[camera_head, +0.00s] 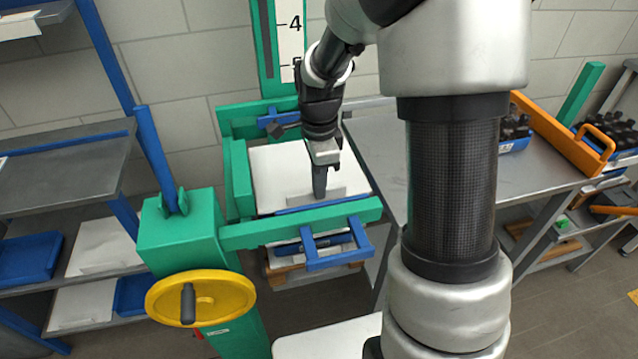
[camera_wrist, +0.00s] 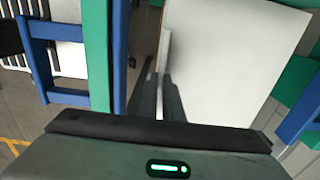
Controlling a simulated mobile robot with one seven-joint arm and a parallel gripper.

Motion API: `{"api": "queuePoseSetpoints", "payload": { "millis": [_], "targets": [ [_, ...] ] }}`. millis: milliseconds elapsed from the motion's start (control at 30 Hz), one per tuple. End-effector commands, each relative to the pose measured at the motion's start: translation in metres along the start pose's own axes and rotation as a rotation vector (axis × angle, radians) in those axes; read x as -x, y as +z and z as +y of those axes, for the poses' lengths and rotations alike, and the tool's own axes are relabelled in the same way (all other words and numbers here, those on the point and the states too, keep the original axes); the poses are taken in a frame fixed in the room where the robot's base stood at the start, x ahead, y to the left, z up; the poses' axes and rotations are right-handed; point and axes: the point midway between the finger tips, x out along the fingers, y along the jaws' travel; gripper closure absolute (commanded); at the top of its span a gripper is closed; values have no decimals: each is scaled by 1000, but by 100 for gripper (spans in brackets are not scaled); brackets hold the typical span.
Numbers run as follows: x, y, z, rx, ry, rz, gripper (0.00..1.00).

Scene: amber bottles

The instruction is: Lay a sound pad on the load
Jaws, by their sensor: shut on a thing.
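A white pad (camera_head: 275,170) lies flat inside the green press frame (camera_head: 240,235), above its blue front bar. An upright pale ridge (camera_head: 300,197) stands near the pad's front edge. My gripper (camera_head: 320,190) points down at this ridge and is shut on it. In the wrist view the white pad (camera_wrist: 225,60) fills the right middle, with the grey ridge (camera_wrist: 166,50) running up from my fingertips (camera_wrist: 163,85). What lies under the pad is hidden, so I cannot tell whether the pad rests on the load.
A yellow handwheel (camera_head: 200,297) is at the front left. The shelf at left holds white sheets (camera_head: 100,245) and blue trays (camera_head: 28,257). A steel table (camera_head: 385,150) stands at right, with dark bottles (camera_head: 515,130) and an orange handle frame (camera_head: 560,130).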

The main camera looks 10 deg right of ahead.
Motion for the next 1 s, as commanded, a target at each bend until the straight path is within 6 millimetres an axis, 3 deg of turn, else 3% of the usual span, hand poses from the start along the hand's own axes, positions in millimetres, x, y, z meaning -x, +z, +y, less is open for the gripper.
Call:
{"api": "queuePoseSetpoints", "payload": {
  "millis": [967, 1000],
  "targets": [
    [-19, 0, 0, 1, -1, 0, 100],
    [-18, 0, 0, 1, -1, 0, 89]
  ]
}}
